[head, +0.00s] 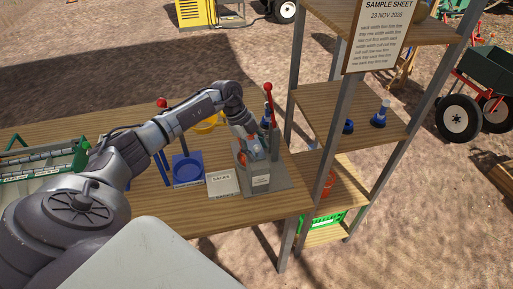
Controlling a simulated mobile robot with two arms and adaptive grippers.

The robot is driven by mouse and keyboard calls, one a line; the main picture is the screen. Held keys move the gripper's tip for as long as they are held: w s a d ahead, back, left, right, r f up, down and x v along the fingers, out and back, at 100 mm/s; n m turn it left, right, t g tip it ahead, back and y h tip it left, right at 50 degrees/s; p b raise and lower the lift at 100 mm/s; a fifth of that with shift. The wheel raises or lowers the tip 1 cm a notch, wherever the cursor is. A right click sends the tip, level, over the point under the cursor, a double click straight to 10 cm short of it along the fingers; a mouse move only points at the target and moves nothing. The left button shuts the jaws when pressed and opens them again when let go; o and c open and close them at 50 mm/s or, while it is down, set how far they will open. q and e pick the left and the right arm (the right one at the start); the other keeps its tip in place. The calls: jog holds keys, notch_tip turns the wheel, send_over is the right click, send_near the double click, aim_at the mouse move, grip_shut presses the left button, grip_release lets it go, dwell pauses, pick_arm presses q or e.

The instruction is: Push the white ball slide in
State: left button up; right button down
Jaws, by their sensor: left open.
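My left arm reaches in from the left over the wooden table. My left gripper (252,150) is open at a grey device (261,181) near the table's right end. The gripper covers part of the device, and I cannot tell if they touch. A lever with a red ball knob (268,88) rises at the device's back. I cannot make out a white ball slide; it may be hidden behind the gripper or too small to tell. My right gripper is not in view.
A green rack (68,158) lies at far left. A shelf (345,108) with blue items stands just right of the table. The table's front strip looks clear.

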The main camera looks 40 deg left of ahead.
pick_arm(q)
notch_tip(320, 180, up, 6)
jog(key=p, duration=0.5)
dwell(0.6)
